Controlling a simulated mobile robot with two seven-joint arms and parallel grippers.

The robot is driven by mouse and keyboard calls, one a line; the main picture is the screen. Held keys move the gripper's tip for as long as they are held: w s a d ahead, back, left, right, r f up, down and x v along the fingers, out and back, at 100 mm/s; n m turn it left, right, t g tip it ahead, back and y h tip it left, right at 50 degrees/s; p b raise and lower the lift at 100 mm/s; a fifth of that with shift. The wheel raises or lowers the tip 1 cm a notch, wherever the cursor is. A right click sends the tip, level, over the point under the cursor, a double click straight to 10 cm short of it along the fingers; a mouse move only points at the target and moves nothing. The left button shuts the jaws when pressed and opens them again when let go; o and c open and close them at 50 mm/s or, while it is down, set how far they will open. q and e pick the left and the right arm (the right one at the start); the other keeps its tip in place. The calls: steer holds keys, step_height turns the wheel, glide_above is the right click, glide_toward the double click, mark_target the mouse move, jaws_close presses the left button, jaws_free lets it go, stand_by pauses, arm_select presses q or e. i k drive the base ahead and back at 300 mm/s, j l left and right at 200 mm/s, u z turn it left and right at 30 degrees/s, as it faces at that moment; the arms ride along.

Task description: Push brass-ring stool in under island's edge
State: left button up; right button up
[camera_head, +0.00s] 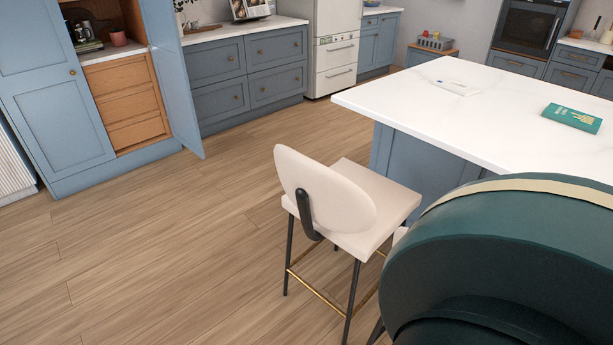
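A cream stool (334,203) with a rounded backrest, dark legs and a brass foot rail (316,291) stands upright at the island's left side. Its backrest faces away from the island, and its seat (382,208) points towards it. The seat shows in front of the blue island panel; I cannot tell whether any of it is under the overhang. The white island top (440,112) has its edge (420,143) above and beyond the seat. A large dark green rounded backrest (490,265) with a pale gold band fills the lower right; its lower part is cut off. Neither gripper shows.
The wooden floor (165,255) left of the stool is clear. A cupboard door (172,75) stands open at upper left. A green book (572,117) lies on the island.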

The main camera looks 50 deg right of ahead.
mark_target(346, 203)
steer(key=i+u, duration=0.25)
steer(key=i, duration=0.55)
steer(key=i+l+u, duration=0.2)
steer(key=i, duration=0.6)
steer(key=i+j+z, duration=0.15)
steer(key=i, duration=0.2)
steer(key=i+z, duration=0.15)
steer(key=i, duration=0.25)
steer(key=i+j+z, duration=0.25)
steer(key=z, duration=1.7)
steer(key=i+l+z, duration=0.1)
steer(key=z, duration=0.35)
steer(key=i+z, duration=0.2)
steer(key=z, duration=0.25)
steer(key=i+z, duration=0.2)
steer(key=z, duration=0.3)
